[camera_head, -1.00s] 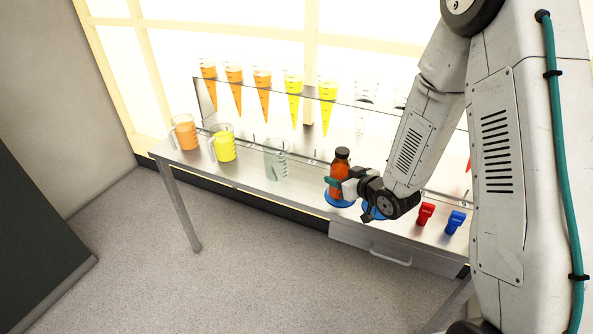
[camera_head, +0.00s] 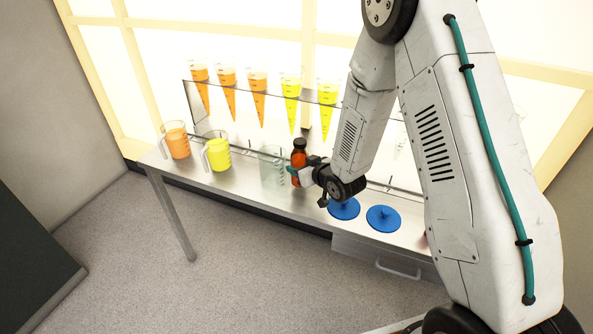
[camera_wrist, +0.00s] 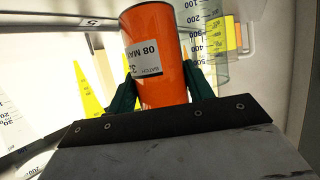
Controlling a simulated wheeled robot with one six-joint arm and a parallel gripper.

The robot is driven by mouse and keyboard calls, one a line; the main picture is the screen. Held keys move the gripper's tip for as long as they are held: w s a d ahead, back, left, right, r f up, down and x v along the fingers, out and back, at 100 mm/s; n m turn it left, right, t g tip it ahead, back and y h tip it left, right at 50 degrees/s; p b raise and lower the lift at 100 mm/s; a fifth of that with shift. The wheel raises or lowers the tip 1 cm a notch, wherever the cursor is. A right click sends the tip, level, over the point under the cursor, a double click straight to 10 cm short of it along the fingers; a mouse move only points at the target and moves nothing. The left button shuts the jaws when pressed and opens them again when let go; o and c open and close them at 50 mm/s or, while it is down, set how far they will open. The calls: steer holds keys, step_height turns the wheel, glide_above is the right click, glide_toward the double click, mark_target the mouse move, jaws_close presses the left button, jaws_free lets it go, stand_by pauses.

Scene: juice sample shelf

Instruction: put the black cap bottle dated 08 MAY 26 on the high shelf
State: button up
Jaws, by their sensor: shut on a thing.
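The orange-brown bottle with a black cap (camera_head: 299,165) is held upright over the table, just right of the clear empty jug. My gripper (camera_head: 296,175) is shut on it, with green fingers on both sides. The cap is out of that view. The shelf rack (camera_head: 250,92) runs along the back of the table and holds cones; its right part is hidden behind my arm.
An orange-filled jug (camera_head: 176,141), a yellow-filled jug (camera_head: 217,152) and a clear empty jug (camera_head: 271,168) stand on the table's left half. Two blue discs (camera_head: 344,209) (camera_head: 383,218) lie to the right. Several orange and yellow cones hang in the rack.

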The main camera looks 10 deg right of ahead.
steer(key=shift+s+d+f, duration=0.25)
steer(key=shift+d+f, duration=0.3)
steer(key=shift+f, duration=0.3)
steer(key=shift+a+f, duration=0.1)
steer(key=shift+f, duration=0.2)
steer(key=shift+a, duration=0.25)
steer(key=shift+f, duration=0.1)
steer(key=o, duration=0.9)
steer(key=shift+d+f, duration=0.1)
